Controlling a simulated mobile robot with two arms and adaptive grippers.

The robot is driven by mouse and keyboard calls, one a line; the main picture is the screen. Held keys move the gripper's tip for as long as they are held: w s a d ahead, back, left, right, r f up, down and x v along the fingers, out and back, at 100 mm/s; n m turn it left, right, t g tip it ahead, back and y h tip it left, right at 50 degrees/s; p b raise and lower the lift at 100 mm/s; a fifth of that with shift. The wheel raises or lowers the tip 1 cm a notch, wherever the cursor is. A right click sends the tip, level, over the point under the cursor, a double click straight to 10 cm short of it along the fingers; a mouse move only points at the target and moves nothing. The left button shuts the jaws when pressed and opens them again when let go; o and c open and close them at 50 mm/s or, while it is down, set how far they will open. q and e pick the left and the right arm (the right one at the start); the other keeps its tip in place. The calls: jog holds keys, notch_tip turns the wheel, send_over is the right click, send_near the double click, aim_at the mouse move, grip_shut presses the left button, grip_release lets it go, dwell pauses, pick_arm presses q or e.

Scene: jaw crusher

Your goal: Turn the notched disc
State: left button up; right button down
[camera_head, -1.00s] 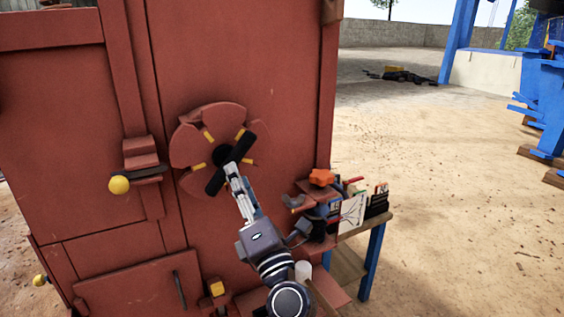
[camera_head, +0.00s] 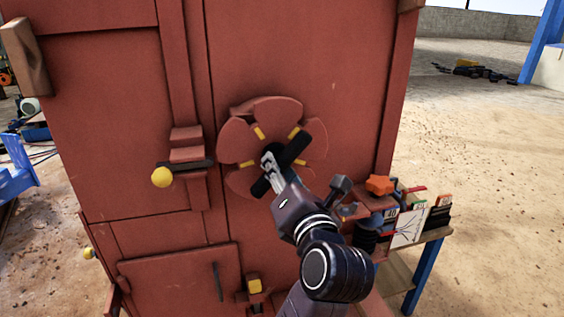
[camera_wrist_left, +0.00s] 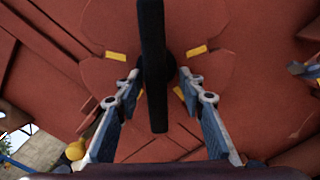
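The notched disc (camera_head: 236,141) is a red, petal-edged wheel with yellow marks, mounted upright on the front of a red cabinet. A black bar handle (camera_head: 297,143) crosses its hub at a slant. My left gripper (camera_head: 271,162) is at the hub, its fingers over the middle of the bar. In the left wrist view the bar (camera_wrist_left: 152,50) runs between the two fingertips (camera_wrist_left: 160,77), with a gap visible on each side, so the gripper looks open around it. The disc (camera_wrist_left: 110,30) fills the background there. The gripper hides part of the hub. My right gripper is not in view.
Left of the disc, a latch with a yellow knob (camera_head: 162,177) sticks out. To the right, an orange star knob (camera_head: 379,185) stands by a small table with blue legs (camera_head: 424,278) holding several items. Open sandy ground (camera_head: 480,150) lies beyond.

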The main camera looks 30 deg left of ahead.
pick_arm(q)
jog(key=shift+a+r, duration=0.15)
jog(key=shift+s, duration=0.1)
jog(key=shift+c, duration=2.1)
jog(key=c, duration=0.5)
jog(key=shift+r, duration=0.1)
grip_shut()
jog(key=shift+r+m+p, duration=0.15)
jog(key=shift+m+p, duration=0.15)
jog(key=shift+p, duration=0.2)
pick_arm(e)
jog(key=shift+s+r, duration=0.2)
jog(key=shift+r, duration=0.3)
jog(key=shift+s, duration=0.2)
